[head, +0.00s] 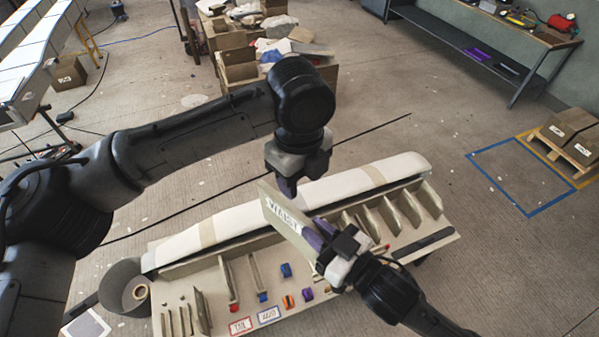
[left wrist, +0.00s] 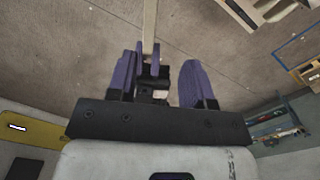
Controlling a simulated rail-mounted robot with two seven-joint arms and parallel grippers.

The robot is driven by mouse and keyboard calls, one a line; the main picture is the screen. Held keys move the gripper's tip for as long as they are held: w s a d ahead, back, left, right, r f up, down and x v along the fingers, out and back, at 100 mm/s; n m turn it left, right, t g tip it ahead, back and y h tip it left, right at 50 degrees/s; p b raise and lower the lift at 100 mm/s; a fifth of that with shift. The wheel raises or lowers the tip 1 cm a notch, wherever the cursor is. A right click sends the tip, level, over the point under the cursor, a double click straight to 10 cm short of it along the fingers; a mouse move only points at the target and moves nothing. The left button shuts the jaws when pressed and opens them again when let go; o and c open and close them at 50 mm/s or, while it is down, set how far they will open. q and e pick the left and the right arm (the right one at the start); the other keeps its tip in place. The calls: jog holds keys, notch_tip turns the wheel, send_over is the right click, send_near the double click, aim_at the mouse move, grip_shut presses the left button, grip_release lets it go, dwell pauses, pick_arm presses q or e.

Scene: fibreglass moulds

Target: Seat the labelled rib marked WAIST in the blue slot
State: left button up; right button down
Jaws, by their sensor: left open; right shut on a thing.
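The flat beige rib marked WAIST (head: 288,222) is held tilted above the mould table by my right gripper (head: 322,238), shut on its right end. My left gripper (head: 287,190) is open and empty, just above the rib's upper left end. In the left wrist view, its purple fingers (left wrist: 157,85) stand apart, with a thin beige edge, probably the rib's (left wrist: 150,28), beyond them. Blue blocks (head: 286,270) and (head: 262,297) stand on the bench board (head: 205,275); I cannot tell which marks the blue slot.
A long pale mould (head: 235,225) runs along the board's back. Several upright ribs (head: 385,212) stand at the right. Red (head: 234,308), orange (head: 288,301) and purple (head: 308,294) pieces and bordered cards (head: 269,315) lie in front. A grey roll (head: 128,290) is at the left.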

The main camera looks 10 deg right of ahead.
aim_at(300, 212)
pick_arm(q)
notch_tip(300, 212, down, 12)
jog(key=shift+r, duration=0.2)
pick_arm(e)
jog(key=shift+r, duration=0.1)
pick_arm(q)
jog(key=shift+c, duration=0.4)
jog(key=shift+d+r, duration=0.1)
jog(key=shift+d, duration=0.1)
grip_shut()
pick_arm(e)
jog(key=shift+s+a, duration=0.2)
jog(key=shift+a, duration=0.05)
jog(key=c, duration=1)
grip_release()
jog(key=shift+o, duration=0.4)
jog(key=shift+w+d, duration=0.1)
pick_arm(q)
jog(key=shift+a, duration=0.15)
pick_arm(e)
jog(key=shift+d, duration=0.1)
